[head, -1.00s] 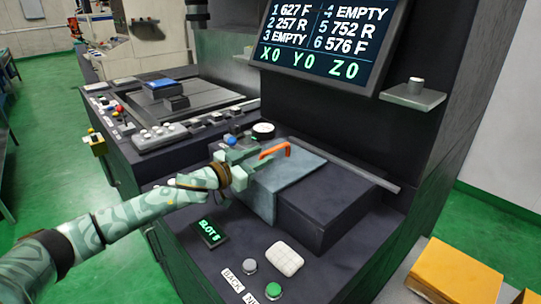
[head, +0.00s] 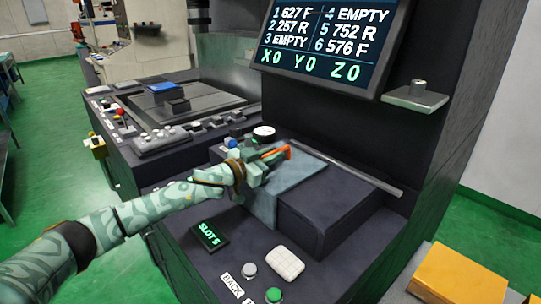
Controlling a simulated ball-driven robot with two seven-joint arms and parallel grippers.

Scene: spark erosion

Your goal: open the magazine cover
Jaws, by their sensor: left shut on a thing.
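The magazine cover (head: 301,170) is a blue-grey lid over the left part of a dark box (head: 326,207) on the machine's front. Its top lies flat and its front face hangs down, as far as it shows. An orange handle (head: 282,152) stands on the cover near its back. My left gripper (head: 265,161), pale green, reaches in from the left over the cover and is shut on the handle. The fingers hide part of the handle. My right gripper is not in view.
A slot display (head: 209,234), a white pad (head: 286,264) and a green button (head: 273,295) are in front of the box. A gauge (head: 264,131) stands behind the gripper. A large screen (head: 325,42) hangs above. A grey rail (head: 361,179) runs behind the box.

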